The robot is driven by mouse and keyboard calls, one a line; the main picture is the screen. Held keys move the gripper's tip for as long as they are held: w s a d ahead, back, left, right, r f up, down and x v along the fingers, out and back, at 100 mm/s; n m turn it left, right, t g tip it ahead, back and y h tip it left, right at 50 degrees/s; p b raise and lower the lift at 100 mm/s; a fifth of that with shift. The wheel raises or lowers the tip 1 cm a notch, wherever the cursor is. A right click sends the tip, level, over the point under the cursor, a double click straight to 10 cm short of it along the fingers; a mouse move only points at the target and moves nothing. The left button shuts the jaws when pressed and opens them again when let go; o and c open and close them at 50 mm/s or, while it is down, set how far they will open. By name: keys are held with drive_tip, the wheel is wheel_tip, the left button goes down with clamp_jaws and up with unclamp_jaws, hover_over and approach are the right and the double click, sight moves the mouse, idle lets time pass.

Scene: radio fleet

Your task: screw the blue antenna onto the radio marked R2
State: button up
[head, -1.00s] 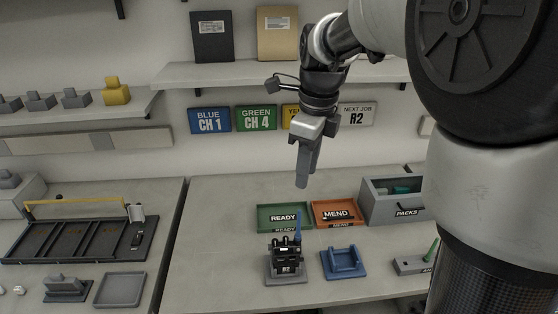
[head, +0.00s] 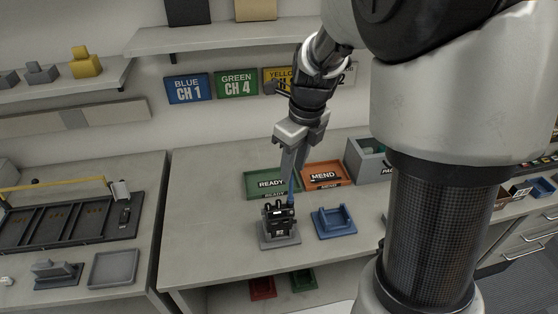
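The black radio (head: 278,219) stands upright in a grey stand on the table. Its front label is too small to read now; about a second ago it read R2. The blue antenna (head: 291,191) stands upright at the radio's top right. My gripper (head: 291,176) points down directly over the antenna, with its fingertips at the antenna's upper part in this view. The fingers overlap the antenna's top, so I cannot tell whether they are closed on it or only near it. The antenna's foot is partly hidden behind the radio.
A blue cradle (head: 335,222) stands right of the radio. The green READY tray (head: 257,180) and orange MEND tray (head: 341,169) lie behind. A grey PACKS box (head: 362,160) is at the back right, partly hidden by my arm. The table left of the radio is clear.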

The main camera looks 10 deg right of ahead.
sight(291, 190)
drive_tip(key=f, duration=0.4)
drive_tip(key=w+f, duration=0.1)
drive_tip(key=f, duration=0.2)
drive_tip(key=shift+a+b, duration=0.35)
drive_tip(key=shift+b, duration=0.05)
drive_tip(key=shift+c, duration=0.4)
clamp_jaws()
